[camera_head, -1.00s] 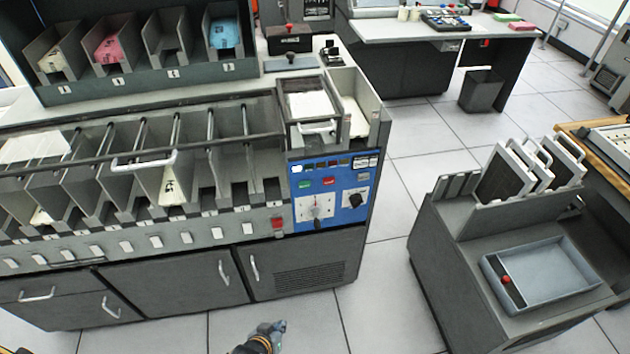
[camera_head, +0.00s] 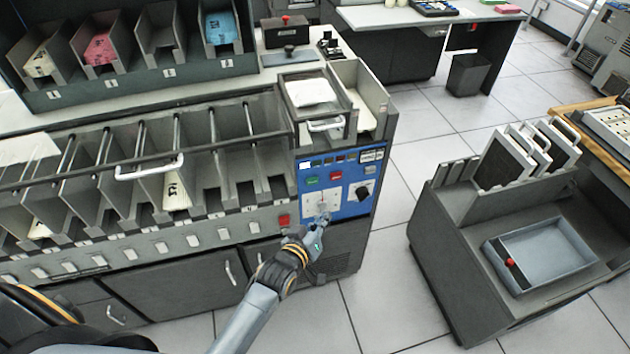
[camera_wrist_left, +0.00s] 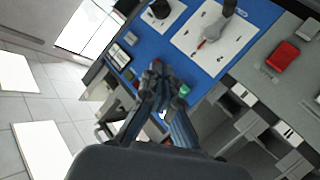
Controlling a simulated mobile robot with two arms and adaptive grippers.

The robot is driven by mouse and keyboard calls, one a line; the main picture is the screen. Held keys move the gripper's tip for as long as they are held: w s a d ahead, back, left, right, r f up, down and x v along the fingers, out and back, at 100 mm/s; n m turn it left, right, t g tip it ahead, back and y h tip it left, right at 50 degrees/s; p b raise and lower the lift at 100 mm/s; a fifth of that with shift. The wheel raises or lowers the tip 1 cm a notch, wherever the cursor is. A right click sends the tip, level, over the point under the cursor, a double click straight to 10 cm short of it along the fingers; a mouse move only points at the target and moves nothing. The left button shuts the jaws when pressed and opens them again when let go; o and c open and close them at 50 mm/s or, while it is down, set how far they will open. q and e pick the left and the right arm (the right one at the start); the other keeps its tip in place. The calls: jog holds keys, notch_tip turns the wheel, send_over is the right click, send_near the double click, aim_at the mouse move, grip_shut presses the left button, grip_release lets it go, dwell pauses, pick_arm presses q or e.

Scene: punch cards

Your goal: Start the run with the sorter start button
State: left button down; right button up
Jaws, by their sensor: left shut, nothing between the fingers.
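The sorter's blue control panel (camera_head: 350,210) is on the right end of the cabinet. It carries a green button (camera_head: 311,180), a red button (camera_head: 336,175), a white dial plate (camera_head: 310,203) and a black knob (camera_head: 362,193). My left gripper (camera_head: 322,220) is shut and empty, in front of the panel's lower part and below the green button in the head view. In the left wrist view its fingers (camera_wrist_left: 155,75) show over the panel, with the green button (camera_wrist_left: 184,90) just right of them. Contact cannot be told. My right gripper is out of view.
A red square switch (camera_head: 283,220) sits on the grey strip left of the panel. A handled clear cover (camera_head: 325,125) is above the panel. A grey cart with a tray (camera_head: 540,285) stands to the right, with open floor between.

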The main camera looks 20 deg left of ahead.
aim_at(312, 181)
pick_arm(q)
jog(key=w+a+b, duration=0.3)
jog(key=w+a, duration=0.2)
jog(key=w, duration=0.2)
jog(key=shift+w+b, duration=0.15)
jog(key=shift+b, duration=0.15)
jog(key=shift+w, duration=0.15)
dwell(1.5)
jog(key=shift+w+a, duration=0.2)
